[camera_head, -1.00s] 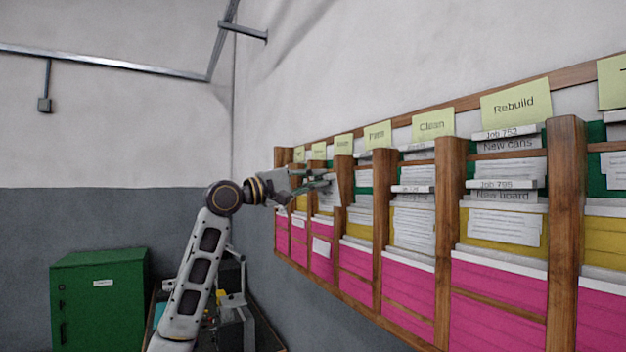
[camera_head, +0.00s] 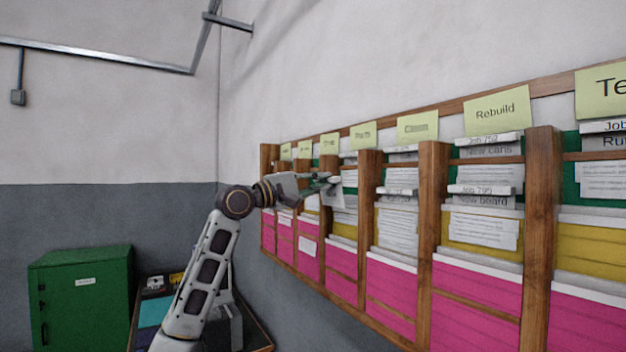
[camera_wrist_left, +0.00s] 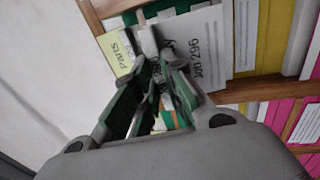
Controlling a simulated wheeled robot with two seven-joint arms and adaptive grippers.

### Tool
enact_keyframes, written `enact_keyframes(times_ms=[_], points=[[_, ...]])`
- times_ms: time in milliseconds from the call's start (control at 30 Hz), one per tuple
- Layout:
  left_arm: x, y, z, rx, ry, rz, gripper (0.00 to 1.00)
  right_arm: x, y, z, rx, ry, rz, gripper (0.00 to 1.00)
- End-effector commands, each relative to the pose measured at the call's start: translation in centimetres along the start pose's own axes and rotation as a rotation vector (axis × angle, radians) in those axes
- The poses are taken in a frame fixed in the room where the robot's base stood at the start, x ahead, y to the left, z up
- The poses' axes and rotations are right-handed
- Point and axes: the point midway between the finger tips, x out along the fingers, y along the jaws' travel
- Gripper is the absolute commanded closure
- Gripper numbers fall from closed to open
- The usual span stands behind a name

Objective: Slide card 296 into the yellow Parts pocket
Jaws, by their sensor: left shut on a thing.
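My left gripper (camera_head: 334,181) is shut on card 296, a white printed card (camera_head: 334,199) that hangs below the fingers in front of the rack. In the left wrist view the fingertips (camera_wrist_left: 160,62) grip the tab end of the card (camera_wrist_left: 212,38), where "296" can be read. The Parts label (camera_head: 363,135) is up and to the right of the gripper; it also shows in the left wrist view (camera_wrist_left: 121,52). The yellow Parts pocket (camera_head: 345,230) is below and right of the card; in the wrist view its yellow front (camera_wrist_left: 270,35) lies beyond the card's lower edge. My right gripper is out of view.
Wooden dividers (camera_head: 370,200) stand out between the columns, close to the hand. The Clean (camera_head: 417,128) and Rebuild (camera_head: 497,110) columns to the right hold several cards. A green cabinet (camera_head: 85,290) stands at the lower left.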

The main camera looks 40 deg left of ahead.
Motion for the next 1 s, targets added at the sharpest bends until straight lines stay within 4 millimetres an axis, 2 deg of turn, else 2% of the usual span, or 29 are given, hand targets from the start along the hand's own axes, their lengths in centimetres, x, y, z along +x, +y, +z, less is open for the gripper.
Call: enact_keyframes(times_ms=[1000], points=[[5.6,-1.4,0.0,-0.001,0.0,0.001,1.0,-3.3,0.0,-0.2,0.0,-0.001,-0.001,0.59]])
